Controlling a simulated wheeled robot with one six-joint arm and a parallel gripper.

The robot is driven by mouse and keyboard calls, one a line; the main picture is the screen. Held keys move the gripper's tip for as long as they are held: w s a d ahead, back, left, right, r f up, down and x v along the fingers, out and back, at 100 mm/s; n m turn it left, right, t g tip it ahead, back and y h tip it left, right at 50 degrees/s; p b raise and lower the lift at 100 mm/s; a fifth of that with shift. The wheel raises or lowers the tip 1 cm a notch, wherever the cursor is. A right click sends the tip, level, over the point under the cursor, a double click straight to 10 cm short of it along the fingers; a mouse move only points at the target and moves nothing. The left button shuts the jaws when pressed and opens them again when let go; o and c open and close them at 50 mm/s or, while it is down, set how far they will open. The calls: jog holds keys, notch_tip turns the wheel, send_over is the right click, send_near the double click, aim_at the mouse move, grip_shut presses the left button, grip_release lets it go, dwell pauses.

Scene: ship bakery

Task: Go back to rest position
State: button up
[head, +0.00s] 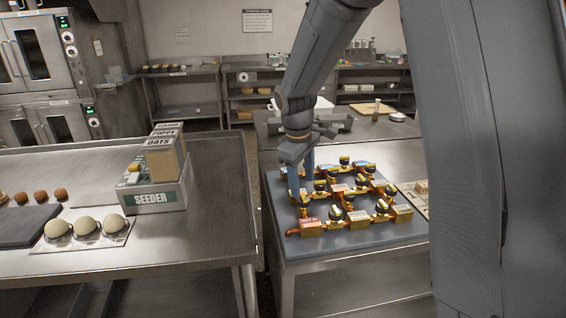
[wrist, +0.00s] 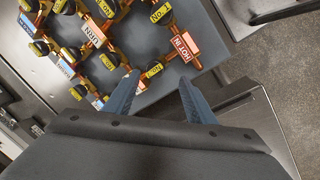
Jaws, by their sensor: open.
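My gripper (head: 301,180) hangs from my arm over the left side of a grey board of copper pipes in the head view. In the wrist view my gripper (wrist: 158,92) has its two blue fingers apart, with nothing between them. The pipe board (head: 370,233) carries several black-and-yellow valve knobs and labelled blocks. One label (wrist: 185,46) in the wrist view reads HOT IN. The board's grey surface also shows in the wrist view (wrist: 200,15). Whether a finger touches the board cannot be told.
A steel table (head: 215,222) on the left holds a SEEDER box (head: 155,198), pale dough balls (head: 85,226) on a sheet, and brown balls (head: 41,197). A floor gap separates it from the pipe table. Ovens (head: 40,60) stand at the back left, shelves (head: 185,95) along the rear.

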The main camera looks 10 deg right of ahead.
jog(key=s+f+m, duration=0.2)
jog(key=s+m, duration=0.2)
jog(key=s, duration=0.7)
jog(key=s+d+f+m+y+b, duration=0.1)
jog(key=s+m, duration=0.3)
jog(key=s, duration=0.7)
jog(key=shift+s+d+f+m+y, duration=0.15)
jog(key=shift+s+f+m+y, duration=0.2)
jog(key=shift+f, duration=0.2)
jog(key=shift+w, duration=0.1)
